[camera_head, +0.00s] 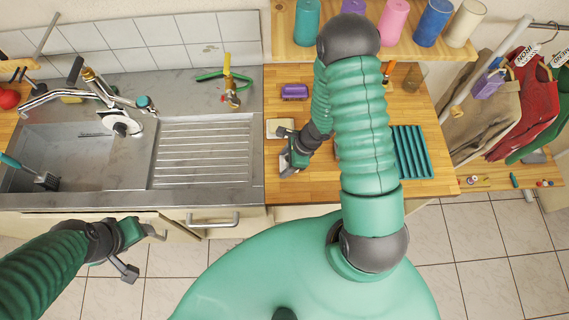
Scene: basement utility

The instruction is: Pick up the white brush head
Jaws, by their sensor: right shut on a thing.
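The white brush head (279,126) appears as a small pale block on the wooden counter, left of my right arm. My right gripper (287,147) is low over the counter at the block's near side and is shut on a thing. The pale block touches or lies right beside its fingers, and the gripper and forearm hide part of the grip. My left gripper (143,253) is open and empty, in front of the cabinet below the sink edge.
A purple brush (294,91) lies behind the block. A teal ribbed tray (411,152) is right of my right arm. The metal sink (70,150) and drainboard (203,152) are to the left. A shelf with colored cups (432,22) overhangs the back.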

